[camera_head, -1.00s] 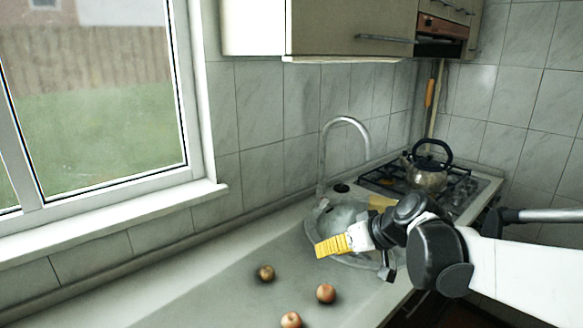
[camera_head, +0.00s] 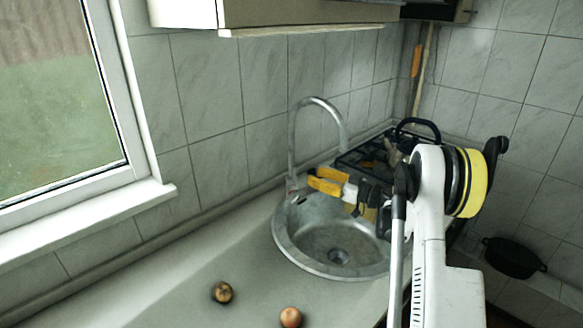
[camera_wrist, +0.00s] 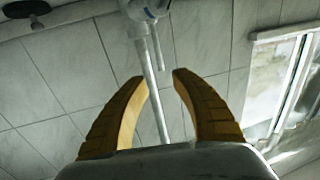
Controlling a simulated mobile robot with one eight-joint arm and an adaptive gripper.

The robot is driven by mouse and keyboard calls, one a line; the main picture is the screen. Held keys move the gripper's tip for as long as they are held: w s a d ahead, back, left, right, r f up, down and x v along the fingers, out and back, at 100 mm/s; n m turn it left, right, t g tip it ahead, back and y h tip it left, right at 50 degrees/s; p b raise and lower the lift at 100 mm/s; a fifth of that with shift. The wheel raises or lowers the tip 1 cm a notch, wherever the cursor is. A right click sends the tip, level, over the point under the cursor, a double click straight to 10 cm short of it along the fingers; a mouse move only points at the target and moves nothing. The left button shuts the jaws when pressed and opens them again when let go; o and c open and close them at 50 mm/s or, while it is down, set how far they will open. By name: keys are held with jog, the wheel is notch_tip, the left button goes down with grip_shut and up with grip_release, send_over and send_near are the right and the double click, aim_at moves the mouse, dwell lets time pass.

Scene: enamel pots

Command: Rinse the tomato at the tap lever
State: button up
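The tap (camera_head: 291,150) is a tall curved metal spout at the back left rim of the round metal sink (camera_head: 300,262). Its small lever (camera_head: 294,193) appears low at the tap's base. My gripper (camera_head: 314,180) is over the sink's back edge, its yellow fingers pointing left close beside the tap. In the wrist view my gripper (camera_wrist: 160,78) is open and empty, with the metal tap (camera_wrist: 150,70) showing beyond and between the fingertips. A reddish round item (camera_head: 290,317), perhaps the tomato, lies on the counter at the bottom edge. I see no tomato in the sink.
A brownish, onion-like item (camera_head: 222,292) lies on the counter (camera_head: 170,290) left of the sink. A stove with a dark-handled kettle (camera_head: 418,127) stands behind my arm. The tiled wall (camera_head: 215,100) and window (camera_head: 60,110) bound the left and back. A dark pan (camera_head: 515,258) is at right.

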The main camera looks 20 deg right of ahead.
jog(key=b, duration=0.2)
send_over(294, 188)
jog(key=shift+s+d+f, duration=0.1)
jog(key=shift+s+d, duration=0.15)
jog(key=shift+d, duration=0.05)
jog(key=shift+w+a, duration=0.25)
jog(key=shift+w, duration=0.3)
